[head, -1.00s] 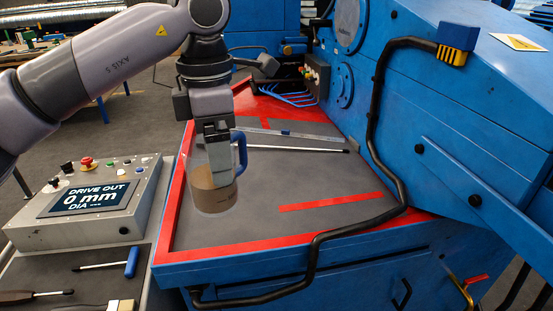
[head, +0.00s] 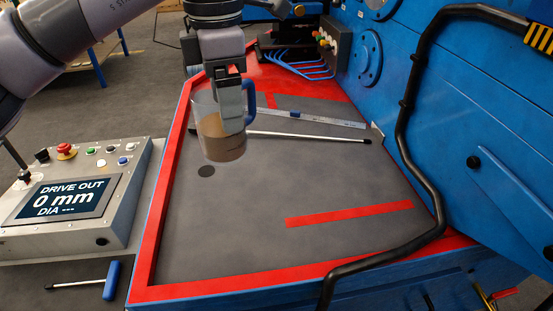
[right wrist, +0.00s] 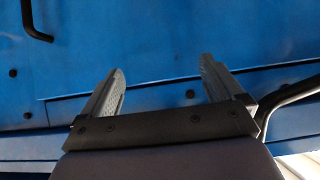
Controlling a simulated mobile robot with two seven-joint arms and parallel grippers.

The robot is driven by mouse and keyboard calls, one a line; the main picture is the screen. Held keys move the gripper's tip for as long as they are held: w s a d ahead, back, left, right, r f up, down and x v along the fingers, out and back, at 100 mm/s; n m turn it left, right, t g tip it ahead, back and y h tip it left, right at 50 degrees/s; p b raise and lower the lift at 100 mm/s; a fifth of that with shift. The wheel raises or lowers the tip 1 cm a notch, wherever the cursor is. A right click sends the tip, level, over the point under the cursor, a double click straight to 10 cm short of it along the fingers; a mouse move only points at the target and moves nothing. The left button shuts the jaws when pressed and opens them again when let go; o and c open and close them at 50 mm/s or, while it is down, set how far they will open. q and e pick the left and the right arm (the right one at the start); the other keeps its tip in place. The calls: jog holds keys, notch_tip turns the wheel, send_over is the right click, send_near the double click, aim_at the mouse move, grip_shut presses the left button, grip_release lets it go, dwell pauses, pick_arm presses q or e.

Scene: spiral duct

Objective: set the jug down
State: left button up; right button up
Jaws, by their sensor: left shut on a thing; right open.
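The jug (head: 218,143) is clear, with a blue handle (head: 250,100) on its right and brown liquid in its lower part. My left gripper (head: 231,122) points down and is shut on the jug, hiding part of its wall. The jug is upright over the left part of the dark grey machine top. Whether its base touches the surface is hard to tell. My right gripper (right wrist: 160,88) shows only in the right wrist view, open and empty, facing a blue panel.
A red strip (head: 350,214) marks the bare grey top (head: 270,240). A steel ruler (head: 315,118) and a thin rod (head: 310,136) lie behind. The control box (head: 75,205) stands left; a black hose (head: 405,150) runs right.

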aim_at(231, 142)
pick_arm(q)
notch_tip(231, 142, down, 20)
jog(key=shift+r+p, duration=0.25)
jog(key=shift+p, duration=0.2)
jog(key=shift+f, duration=0.15)
jog(key=shift+f, duration=0.15)
jog(key=o, duration=1)
jog(key=shift+c, duration=0.2)
notch_tip(231, 142, up, 12)
jog(key=shift+r+b, duration=0.2)
jog(key=shift+b, duration=0.4)
